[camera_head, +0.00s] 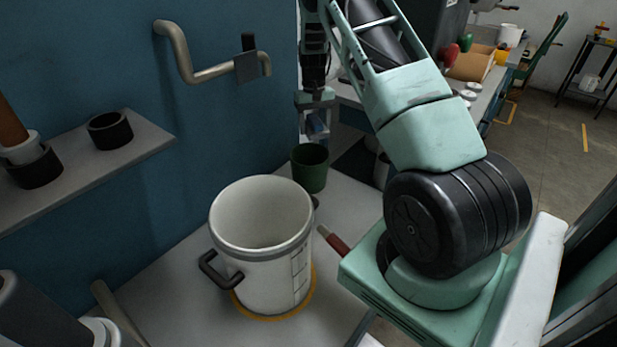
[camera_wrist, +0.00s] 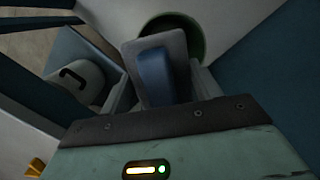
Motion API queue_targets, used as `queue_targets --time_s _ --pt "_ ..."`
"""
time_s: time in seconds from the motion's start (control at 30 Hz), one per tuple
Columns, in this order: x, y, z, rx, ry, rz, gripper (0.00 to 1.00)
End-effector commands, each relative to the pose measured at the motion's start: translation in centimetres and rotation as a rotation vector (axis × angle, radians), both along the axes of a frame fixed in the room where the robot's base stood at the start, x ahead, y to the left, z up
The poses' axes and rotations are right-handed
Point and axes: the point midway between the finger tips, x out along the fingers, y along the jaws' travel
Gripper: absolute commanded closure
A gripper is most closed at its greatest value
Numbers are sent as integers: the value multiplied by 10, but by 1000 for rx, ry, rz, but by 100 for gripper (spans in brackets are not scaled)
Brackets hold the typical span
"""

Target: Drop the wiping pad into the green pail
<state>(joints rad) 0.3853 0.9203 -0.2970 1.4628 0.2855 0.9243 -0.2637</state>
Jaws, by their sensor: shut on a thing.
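The wiping pad (camera_wrist: 136,62) is a grey slab with a blue grip (camera_wrist: 155,75). My gripper (camera_head: 316,112) is shut on it, and the pad hangs below the fingers in the head view (camera_head: 317,128). The green pail (camera_head: 309,170) stands upright on the light surface, with the pad above it and apart from its rim. In the wrist view the pail (camera_wrist: 192,32) shows behind the pad, which hides much of it. The inside of the pail is hardly visible.
A large white pot (camera_head: 262,260) with a dark handle stands in front of the pail. A blue wall (camera_head: 235,120) with a bent pipe (camera_head: 190,75) rises at the left. A shelf (camera_head: 95,165) holds dark cups. A red-handled tool (camera_head: 333,240) lies right of the pot.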

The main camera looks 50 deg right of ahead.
Motion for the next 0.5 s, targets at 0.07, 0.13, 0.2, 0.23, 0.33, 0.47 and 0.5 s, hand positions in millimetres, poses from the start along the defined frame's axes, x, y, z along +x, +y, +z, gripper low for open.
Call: queue_targets --time_s 0.07,0.13,0.2,0.23,0.33,0.47,0.5 --pt "0 0 -15 0 1 0 62" --pt "0 0 -23 0 0 -1 62" --pt "0 0 -30 0 0 -1 62" --pt "0 0 -32 0 0 -1 62" --pt "0 0 -36 -1 -1 -1 62" --pt "0 0 -36 -1 -1 -1 62" --pt "0 0 -35 -1 -1 -1 62"
